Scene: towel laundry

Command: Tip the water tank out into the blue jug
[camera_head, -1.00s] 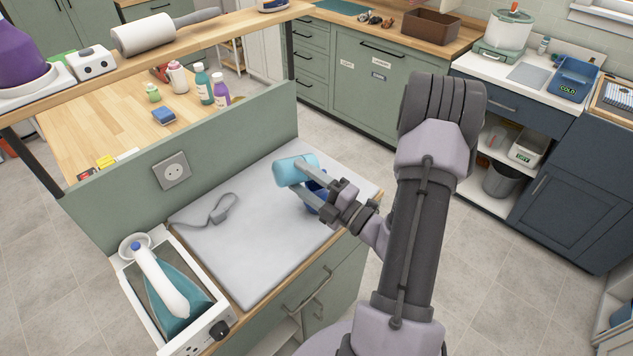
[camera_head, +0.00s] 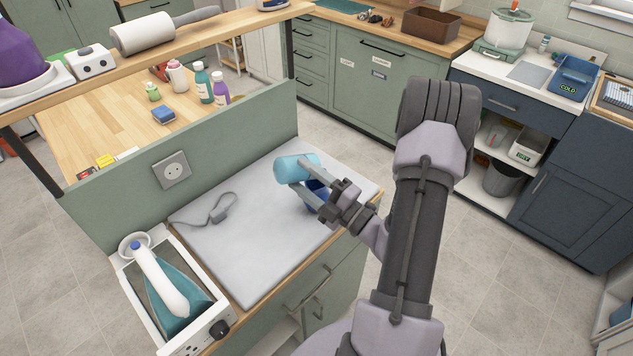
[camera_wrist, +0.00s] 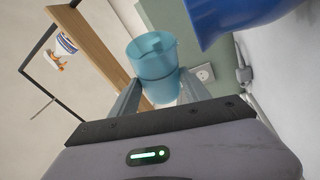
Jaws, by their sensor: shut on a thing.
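The water tank (camera_head: 296,168) is a light blue, see-through cylinder. It lies tipped on its side in the air above the grey-topped counter, and also shows in the wrist view (camera_wrist: 153,62). My gripper (camera_head: 300,182) is shut on it, with a finger on each side. The blue jug (camera_head: 318,191) is dark blue and stands on the counter below and right of the tank, partly hidden by my gripper. Part of the jug fills the top right of the wrist view (camera_wrist: 232,18). I cannot see any water running.
A steam iron (camera_head: 165,285) sits in its white base at the counter's near left. A grey cord with a plug (camera_head: 220,208) lies on the pale worktop (camera_head: 255,255). A green panel with a socket (camera_head: 173,170) rises behind. The worktop's middle is clear.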

